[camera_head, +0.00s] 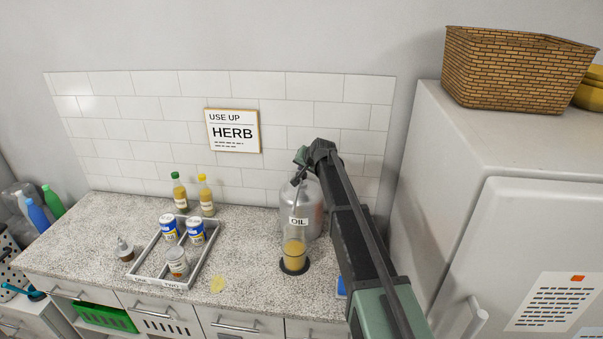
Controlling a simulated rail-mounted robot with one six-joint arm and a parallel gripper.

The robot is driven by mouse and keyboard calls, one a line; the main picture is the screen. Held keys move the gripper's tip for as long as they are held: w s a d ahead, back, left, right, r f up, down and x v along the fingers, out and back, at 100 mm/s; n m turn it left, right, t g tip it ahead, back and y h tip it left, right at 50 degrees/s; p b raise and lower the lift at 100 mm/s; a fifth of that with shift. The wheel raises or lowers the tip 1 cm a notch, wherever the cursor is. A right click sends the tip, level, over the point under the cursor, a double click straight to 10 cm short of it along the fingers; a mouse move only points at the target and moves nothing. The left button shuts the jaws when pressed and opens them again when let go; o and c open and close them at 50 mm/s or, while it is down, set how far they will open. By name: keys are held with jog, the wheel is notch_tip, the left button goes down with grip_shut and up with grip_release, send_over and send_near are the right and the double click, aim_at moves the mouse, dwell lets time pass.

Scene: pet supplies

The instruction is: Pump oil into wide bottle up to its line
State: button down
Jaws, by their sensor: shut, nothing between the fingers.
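A grey oil container (312,213) labelled OIL stands on the counter near the back wall, partly hidden by my arm. A clear wide bottle (294,249) with amber oil in it stands upright in front of it, on a black round base (294,266). The bottle's fill line is too small to make out. My gripper (302,158) is shut and empty, over the top of the oil container by the pump. The pump head is mostly hidden, and I cannot tell whether the gripper touches it.
A divided tray (150,273) with several jars and cans stands left on the speckled counter. Two sauce bottles (180,192) stand behind it. A small dropper bottle (124,250) is at its left, a yellow disc (217,284) at its right. A tall white fridge (500,200) bounds the right.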

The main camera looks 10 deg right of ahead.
jog(key=shift+f+b, duration=0.35)
jog(key=shift+r, duration=0.15)
dwell(0.4)
jog(key=shift+r+p, duration=1.15)
jog(key=shift+p, duration=0.2)
notch_tip(320, 180, up, 5)
jog(key=p, duration=0.5)
